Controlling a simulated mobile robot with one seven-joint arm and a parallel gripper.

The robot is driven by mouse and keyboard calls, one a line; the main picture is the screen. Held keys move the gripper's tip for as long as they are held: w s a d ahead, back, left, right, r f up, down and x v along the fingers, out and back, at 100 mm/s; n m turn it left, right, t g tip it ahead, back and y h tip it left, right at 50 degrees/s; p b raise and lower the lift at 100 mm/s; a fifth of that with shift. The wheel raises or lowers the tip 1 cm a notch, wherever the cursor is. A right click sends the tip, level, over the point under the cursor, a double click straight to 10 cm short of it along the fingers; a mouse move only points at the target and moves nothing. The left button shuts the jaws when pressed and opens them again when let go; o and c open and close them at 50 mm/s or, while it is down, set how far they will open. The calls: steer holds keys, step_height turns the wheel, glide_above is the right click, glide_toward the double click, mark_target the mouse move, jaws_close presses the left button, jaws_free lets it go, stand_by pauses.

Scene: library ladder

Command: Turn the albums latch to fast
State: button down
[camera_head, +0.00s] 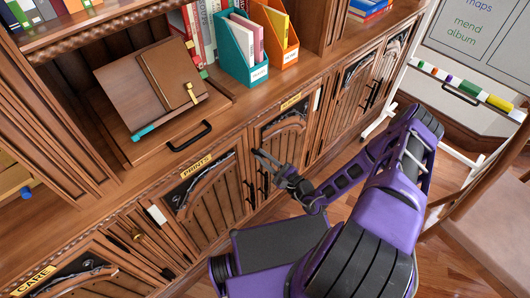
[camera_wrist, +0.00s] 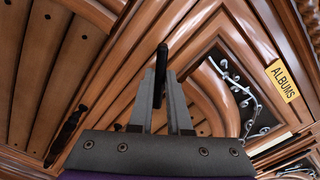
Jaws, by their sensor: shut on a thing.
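The albums door (camera_head: 283,143) is a brown wooden cabinet door with a carved arch and a dark panel, under a yellow label (camera_head: 290,102). In the wrist view the label (camera_wrist: 282,81) reads ALBUMS. My gripper (camera_head: 257,155) reaches the left side of this door. In the wrist view my gripper (camera_wrist: 160,85) is closed around a dark narrow bar, which I take as the albums latch (camera_wrist: 162,58). I cannot read whether the latch sits at fast. The door looks closed.
A black door pull (camera_wrist: 68,132) is left of my fingers. The prints door (camera_head: 208,200) is left of the albums door. A pulled-out shelf (camera_head: 165,140) with a brown album juts out above. A white-framed board (camera_head: 478,50) stands at right.

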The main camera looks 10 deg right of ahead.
steer(key=n+p, duration=0.1)
steer(key=n, duration=0.2)
steer(key=f+n+p, duration=0.1)
steer(key=n, duration=0.3)
steer(key=a+f+n+p, duration=0.1)
steer(key=n, duration=0.2)
steer(key=shift+s+f+n+p, duration=0.1)
steer(key=shift+s+n+p, duration=0.2)
steer(key=shift+n+p, duration=0.1)
stand_by(0.3)
steer(key=c, duration=0.9)
jaws_free()
steer(key=shift+o, duration=0.2)
steer(key=v, duration=1.7)
steer(key=shift+s+d, duration=0.15)
steer(key=shift+s, duration=0.05)
